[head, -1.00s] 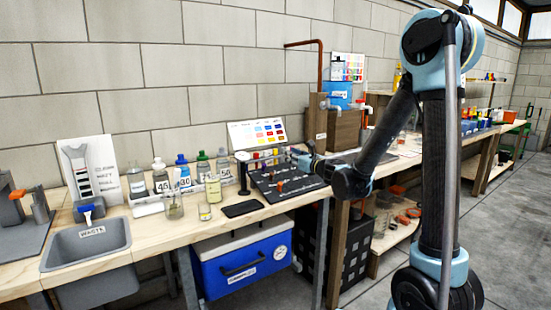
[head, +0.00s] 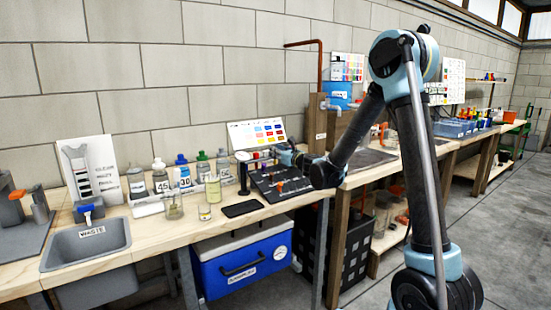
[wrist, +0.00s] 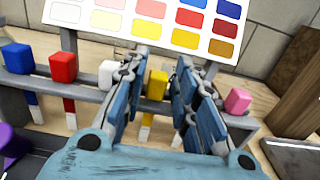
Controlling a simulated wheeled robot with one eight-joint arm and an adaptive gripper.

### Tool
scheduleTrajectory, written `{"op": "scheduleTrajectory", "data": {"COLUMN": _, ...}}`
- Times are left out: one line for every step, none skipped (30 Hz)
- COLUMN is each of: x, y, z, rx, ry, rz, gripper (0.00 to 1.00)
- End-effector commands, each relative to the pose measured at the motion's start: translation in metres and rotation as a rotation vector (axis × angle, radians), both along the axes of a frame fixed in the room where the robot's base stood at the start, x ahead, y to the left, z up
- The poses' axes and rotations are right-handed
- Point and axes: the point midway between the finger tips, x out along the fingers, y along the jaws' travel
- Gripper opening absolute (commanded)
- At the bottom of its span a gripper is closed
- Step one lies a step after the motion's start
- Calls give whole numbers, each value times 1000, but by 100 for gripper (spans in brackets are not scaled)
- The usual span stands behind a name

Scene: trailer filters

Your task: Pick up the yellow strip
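The yellow strip (wrist: 157,85) has a yellow top and a white lower end, and hangs upright in a grey rack (wrist: 83,92) in the wrist view. My gripper (wrist: 165,70) is open, with its blue-grey fingers on either side of the yellow top. Gaps show on both sides, wider to the right; contact cannot be made out. In the head view my gripper (head: 287,155) is at the rack on the bench, and the yellow strip is too small to tell.
Beside it hang a white strip (wrist: 112,74), a red strip (wrist: 63,67), a blue strip (wrist: 17,58) and a pink strip (wrist: 238,100). A colour chart (head: 257,132) stands behind the rack. A dark board (head: 280,183) lies in front; bottles (head: 182,172) stand left.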

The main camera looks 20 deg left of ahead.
Motion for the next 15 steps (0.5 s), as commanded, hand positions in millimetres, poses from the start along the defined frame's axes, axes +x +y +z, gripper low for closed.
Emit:
{"op": "scheduleTrajectory", "data": {"x": 5, "y": 5, "z": 0, "rx": 0, "ry": 0, "rz": 1, "gripper": 27}}
{"op": "scheduleTrajectory", "data": {"x": 6, "y": 8, "z": 0, "rx": 0, "ry": 0, "rz": 1, "gripper": 27}}
{"op": "scheduleTrajectory", "data": {"x": 8, "y": 9, "z": 0, "rx": 0, "ry": 0, "rz": 1, "gripper": 27}}
{"op": "scheduleTrajectory", "data": {"x": 9, "y": 10, "z": 0, "rx": 0, "ry": 0, "rz": 1, "gripper": 27}}
{"op": "scheduleTrajectory", "data": {"x": 9, "y": 11, "z": 0, "rx": 0, "ry": 0, "rz": 1, "gripper": 27}}
{"op": "scheduleTrajectory", "data": {"x": 9, "y": 11, "z": 0, "rx": 0, "ry": 0, "rz": 1, "gripper": 27}}
{"op": "scheduleTrajectory", "data": {"x": 9, "y": 11, "z": 0, "rx": 0, "ry": 0, "rz": 1, "gripper": 27}}
{"op": "scheduleTrajectory", "data": {"x": 9, "y": 10, "z": 0, "rx": 0, "ry": 0, "rz": 1, "gripper": 27}}
{"op": "scheduleTrajectory", "data": {"x": 9, "y": 10, "z": 0, "rx": 0, "ry": 0, "rz": 1, "gripper": 27}}
{"op": "scheduleTrajectory", "data": {"x": 9, "y": 10, "z": 0, "rx": 0, "ry": 0, "rz": 1, "gripper": 27}}
{"op": "scheduleTrajectory", "data": {"x": 9, "y": 10, "z": 0, "rx": 0, "ry": 0, "rz": 1, "gripper": 20}}
{"op": "scheduleTrajectory", "data": {"x": 9, "y": 10, "z": 0, "rx": 0, "ry": 0, "rz": 1, "gripper": 13}}
{"op": "scheduleTrajectory", "data": {"x": 8, "y": 10, "z": 0, "rx": 0, "ry": 0, "rz": 1, "gripper": 9}}
{"op": "scheduleTrajectory", "data": {"x": 8, "y": 10, "z": 0, "rx": 0, "ry": 0, "rz": 1, "gripper": 6}}
{"op": "scheduleTrajectory", "data": {"x": 8, "y": 10, "z": 0, "rx": 0, "ry": 0, "rz": 1, "gripper": 6}}
